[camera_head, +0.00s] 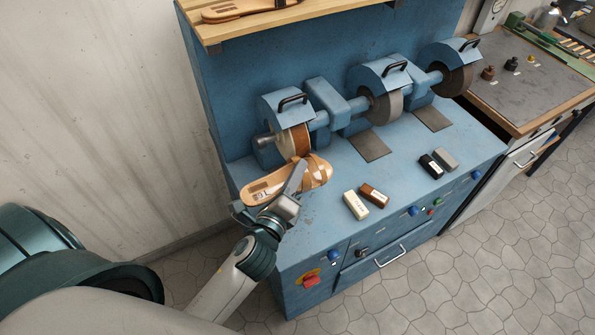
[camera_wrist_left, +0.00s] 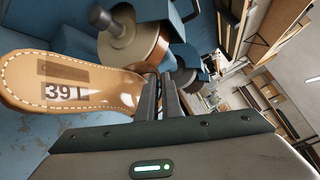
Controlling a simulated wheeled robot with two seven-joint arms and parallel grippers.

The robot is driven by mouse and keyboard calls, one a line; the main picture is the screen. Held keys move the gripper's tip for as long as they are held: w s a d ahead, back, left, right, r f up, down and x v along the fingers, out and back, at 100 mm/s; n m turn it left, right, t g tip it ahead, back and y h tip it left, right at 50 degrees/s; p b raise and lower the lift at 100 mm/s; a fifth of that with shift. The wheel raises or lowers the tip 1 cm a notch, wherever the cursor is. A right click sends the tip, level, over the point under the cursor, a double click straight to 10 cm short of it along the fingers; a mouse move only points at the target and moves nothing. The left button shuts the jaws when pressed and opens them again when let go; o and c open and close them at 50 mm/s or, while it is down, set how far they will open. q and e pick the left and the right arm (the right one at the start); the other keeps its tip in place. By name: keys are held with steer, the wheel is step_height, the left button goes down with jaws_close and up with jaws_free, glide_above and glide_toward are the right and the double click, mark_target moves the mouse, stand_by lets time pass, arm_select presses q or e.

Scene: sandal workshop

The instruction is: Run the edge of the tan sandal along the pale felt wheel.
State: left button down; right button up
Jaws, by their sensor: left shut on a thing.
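The tan sandal (camera_head: 262,187) is in my left gripper (camera_head: 299,173), below and in front of the leftmost wheel on the blue machine. The gripper is shut on the sandal's middle, by the straps. The heel points left, and the insole, marked 39 L, faces up; it also shows in the left wrist view (camera_wrist_left: 70,85). The pale felt wheel (camera_head: 287,143) has a cream face and a brown band beside it. In the left wrist view the wheel (camera_wrist_left: 128,42) is just beyond the sandal. The sandal's far edge is close under the wheel; I cannot tell whether they touch.
Two darker wheels (camera_head: 386,106) (camera_head: 455,82) sit further right under blue hoods. Small blocks, white (camera_head: 355,204), brown (camera_head: 374,195), black (camera_head: 431,166) and grey (camera_head: 446,158), lie on the machine top. Another sandal (camera_head: 240,9) lies on the wooden shelf (camera_head: 275,22).

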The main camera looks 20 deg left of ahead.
arm_select(q)
steer(key=shift+s+a+r, duration=0.15)
steer(key=shift+s+a, duration=0.95)
steer(key=shift+s, duration=0.25)
stand_by(2.4)
steer(key=shift+s+a, duration=0.55)
steer(key=shift+a, duration=0.1)
steer(key=shift+w+a+r, duration=0.15)
steer(key=shift+a, duration=0.05)
stand_by(2.4)
steer(key=shift+d, duration=0.1)
steer(key=shift+s+d+f, duration=0.2)
steer(key=shift+s+d, duration=0.3)
steer(key=shift+d, duration=0.05)
stand_by(0.4)
